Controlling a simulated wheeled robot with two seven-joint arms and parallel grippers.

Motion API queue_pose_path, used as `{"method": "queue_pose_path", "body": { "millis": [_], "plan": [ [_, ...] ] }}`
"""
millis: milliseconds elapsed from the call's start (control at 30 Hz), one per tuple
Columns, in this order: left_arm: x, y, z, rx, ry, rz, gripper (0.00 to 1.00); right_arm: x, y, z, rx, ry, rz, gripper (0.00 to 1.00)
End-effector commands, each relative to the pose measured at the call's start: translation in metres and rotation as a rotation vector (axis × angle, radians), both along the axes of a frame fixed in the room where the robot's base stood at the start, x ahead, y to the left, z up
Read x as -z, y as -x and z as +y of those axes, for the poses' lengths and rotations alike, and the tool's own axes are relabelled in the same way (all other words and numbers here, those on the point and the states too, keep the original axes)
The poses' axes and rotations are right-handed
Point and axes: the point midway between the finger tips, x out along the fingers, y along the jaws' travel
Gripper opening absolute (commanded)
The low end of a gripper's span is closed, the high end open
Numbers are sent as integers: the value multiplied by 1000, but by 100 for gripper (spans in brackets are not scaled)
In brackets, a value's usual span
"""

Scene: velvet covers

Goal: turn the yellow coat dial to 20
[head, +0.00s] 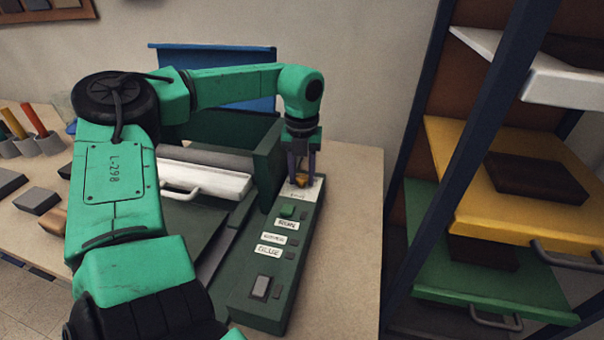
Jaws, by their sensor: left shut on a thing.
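The yellow coat dial (301,181) sits at the far end of the green control panel (258,296), just behind a white label plate (297,194). My left gripper (301,176) points straight down over the dial. Its fingers are shut on the dial, one on each side, and cover much of it. The dial's pointer and the number it is set to are too small to read. My right gripper is not in view.
Left of the panel is a green machine with a white roller and handle (197,187). Panel buttons include a green one (287,211) and a grey one (262,285). A rack with white, yellow (455,190) and green trays stands right. Bare table (352,220) lies between.

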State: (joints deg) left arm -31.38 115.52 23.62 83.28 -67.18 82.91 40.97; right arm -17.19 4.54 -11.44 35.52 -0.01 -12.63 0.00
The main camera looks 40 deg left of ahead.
Motion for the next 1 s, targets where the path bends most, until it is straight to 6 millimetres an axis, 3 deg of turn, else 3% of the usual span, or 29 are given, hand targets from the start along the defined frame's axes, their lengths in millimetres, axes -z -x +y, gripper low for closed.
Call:
{"method": "queue_pose_path", "body": {
  "millis": [700,1000],
  "plan": [
    [-1,-1,0,502,-2,-2,0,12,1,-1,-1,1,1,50],
    [-2,-1,0,624,0,-3,0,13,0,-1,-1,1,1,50]
  ]
}}
